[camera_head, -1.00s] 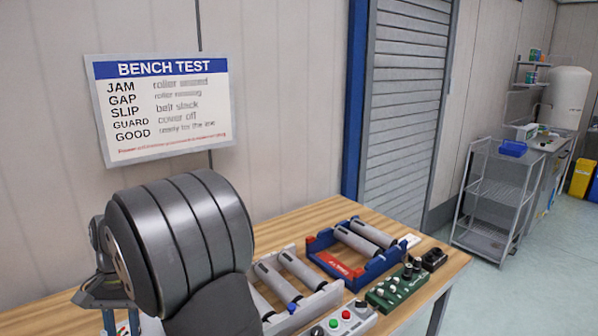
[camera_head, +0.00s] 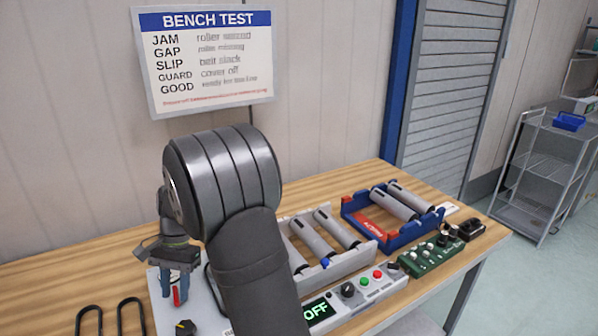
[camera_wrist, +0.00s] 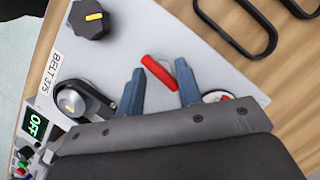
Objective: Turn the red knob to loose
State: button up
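The red knob (camera_wrist: 158,72) shows in the wrist view as a slanted red bar on the pale grey panel (camera_wrist: 120,48). My gripper (camera_wrist: 158,70) is open, with one blue-grey finger on each side of the red bar. Whether the fingers touch the knob is unclear. In the head view my gripper (camera_head: 174,285) points down at the panel, with red showing between its fingers. No loose marking is readable.
A black knob with a yellow mark (camera_wrist: 92,20) and a grey pulley with a belt (camera_wrist: 78,103) are close by. An OFF display (camera_head: 319,311), grey roller frame (camera_head: 362,250), blue-red roller tray (camera_head: 400,236) and green control box (camera_head: 428,261) stand to the right. Black belts (camera_head: 132,303) lie left.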

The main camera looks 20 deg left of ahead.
aim_at(175, 293)
notch_tip(175, 293, up, 17)
jog(key=n+t, duration=0.5)
jog(key=n, duration=0.2)
jog(key=f, duration=1.7)
jog(key=shift+s, duration=0.3)
